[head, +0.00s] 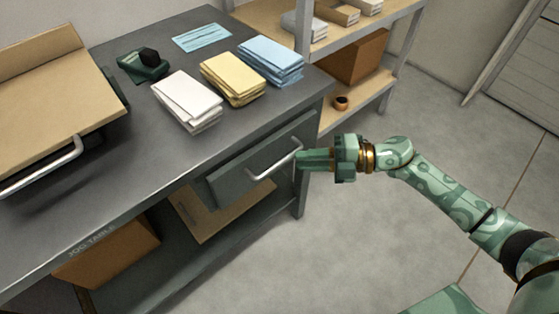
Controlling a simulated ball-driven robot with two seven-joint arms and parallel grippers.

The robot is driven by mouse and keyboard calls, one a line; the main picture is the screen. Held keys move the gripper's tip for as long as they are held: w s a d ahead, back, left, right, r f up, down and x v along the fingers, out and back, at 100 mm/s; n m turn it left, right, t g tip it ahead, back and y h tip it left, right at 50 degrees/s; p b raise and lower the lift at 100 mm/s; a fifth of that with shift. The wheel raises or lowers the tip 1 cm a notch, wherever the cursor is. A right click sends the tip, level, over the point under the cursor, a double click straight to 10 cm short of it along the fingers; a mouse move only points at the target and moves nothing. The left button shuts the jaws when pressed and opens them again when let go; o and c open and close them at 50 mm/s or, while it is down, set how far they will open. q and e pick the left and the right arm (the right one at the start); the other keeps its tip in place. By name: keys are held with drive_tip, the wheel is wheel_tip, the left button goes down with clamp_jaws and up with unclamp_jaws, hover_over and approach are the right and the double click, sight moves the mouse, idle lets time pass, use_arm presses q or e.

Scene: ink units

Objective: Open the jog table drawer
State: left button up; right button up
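The jog table (150,208) is a dark grey workbench with "JOG TABLE" lettered on its front edge. Its drawer (228,184) is a grey front under the right part of the top, with a pale bar handle (274,163). I cannot tell whether the drawer stands slightly out. My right gripper (300,160) is green and points left, its fingertips close to the right end of the handle. I cannot tell whether it touches the handle or how far its fingers are apart. My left gripper is not in view.
On the top lie white (187,99), yellow (233,77) and blue (271,58) stacks, a blue sheet (202,37) and a dark green device (142,66). A tan-topped unit with a handle (45,168) is at left. A shelf (345,100) stands behind. Floor at right is clear.

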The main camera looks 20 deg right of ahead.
sight(285, 161)
drive_tip(key=b+x, duration=0.1)
drive_tip(key=x, duration=0.4)
drive_tip(key=shift+w+a+f, duration=0.1)
drive_tip(key=shift+w+a, duration=0.1)
drive_tip(key=shift+a, duration=0.15)
drive_tip(key=shift+w+a, duration=0.1)
drive_tip(key=shift+a, duration=0.05)
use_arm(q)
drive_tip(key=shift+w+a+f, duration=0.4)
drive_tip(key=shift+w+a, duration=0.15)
use_arm(e)
drive_tip(key=shift+a, duration=0.1)
